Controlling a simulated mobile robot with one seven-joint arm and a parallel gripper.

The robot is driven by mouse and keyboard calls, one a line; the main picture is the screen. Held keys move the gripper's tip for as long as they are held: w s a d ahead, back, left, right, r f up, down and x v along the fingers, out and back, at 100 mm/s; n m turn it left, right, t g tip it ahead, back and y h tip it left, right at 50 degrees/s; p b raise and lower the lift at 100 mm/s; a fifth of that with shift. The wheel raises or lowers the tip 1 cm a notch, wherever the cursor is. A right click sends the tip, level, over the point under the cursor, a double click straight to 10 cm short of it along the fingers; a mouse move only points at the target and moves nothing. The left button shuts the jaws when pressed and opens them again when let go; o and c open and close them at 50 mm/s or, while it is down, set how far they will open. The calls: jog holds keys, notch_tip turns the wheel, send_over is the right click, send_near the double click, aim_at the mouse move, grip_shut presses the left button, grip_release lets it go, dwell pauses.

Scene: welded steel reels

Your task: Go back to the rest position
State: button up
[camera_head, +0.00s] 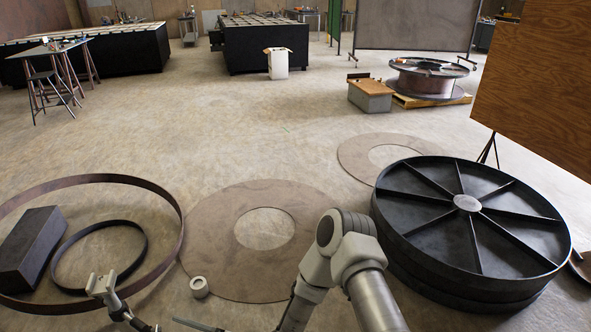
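My arm (343,244) rises from the bottom edge right of centre and bends at an elbow. Its forearm (309,284) slopes down to the left and leaves the frame at the bottom. No object can be seen held.
A large dark spoked reel (470,204) lies close right of my arm. Open floor (200,130) lies beyond.

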jog(key=s+d+r+n+g+h, duration=0.1)
jog(key=d+r+n+g+h, duration=0.15)
jog(key=r+n, duration=0.3)
jog(key=s+d+r+n+g+h+p, duration=0.1)
jog(key=s+d+r+n+g, duration=0.2)
jog(key=r, duration=0.4)
jog(key=d+r+n+g+h, duration=0.2)
jog(key=d+r+n+g, duration=0.1)
jog(key=r+n+g, duration=0.25)
jog(key=s+d+r+n+t+h, duration=0.1)
jog(key=d+r+t+h, duration=0.3)
jog(key=d, duration=0.6)
jog(key=s+d+r+t+h+p, duration=0.1)
jog(key=d+r+t+h, duration=0.3)
jog(key=d+r, duration=0.4)
jog(key=s+d+r+n+t+h+p, duration=0.1)
jog(key=d+r+t+h, duration=0.3)
jog(key=d, duration=1)
jog(key=shift+s+d+r+n+t+h, duration=0.15)
jog(key=shift+s+r+n+t+h, duration=0.25)
jog(key=shift+r+h, duration=0.45)
jog(key=shift+r, duration=0.1)
